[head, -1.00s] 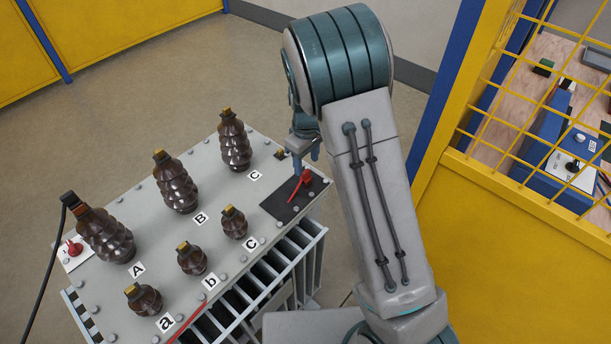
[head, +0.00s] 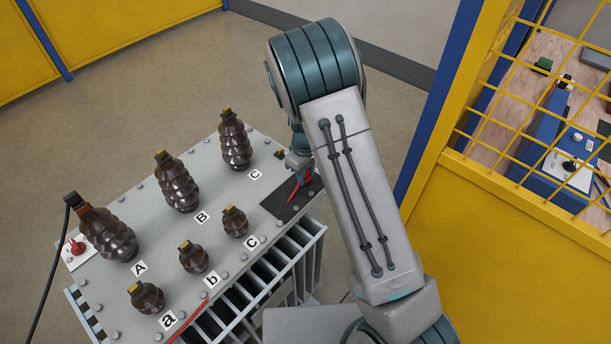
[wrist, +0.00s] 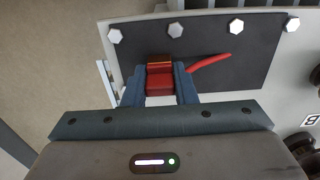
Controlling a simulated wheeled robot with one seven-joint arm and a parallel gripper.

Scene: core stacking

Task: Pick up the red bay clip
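The red bay clip (wrist: 160,80) has a blocky red body with an orange-brown top edge and a thin red handle-like tail pointing right in the wrist view. It is at the dark mat (wrist: 225,72). My gripper (wrist: 160,85) has one finger on each side of the clip's body, with little or no gap showing. Whether the fingers press on it cannot be told. In the head view, my gripper (head: 303,174) is low over the mat and hides most of the clip; its red tail (head: 293,192) shows.
The mat lies at the right end of a grey transformer lid (head: 150,235). Tall brown bushings (head: 177,182) and short ones (head: 193,257) stand to the left. A yellow mesh fence (head: 520,210) stands right.

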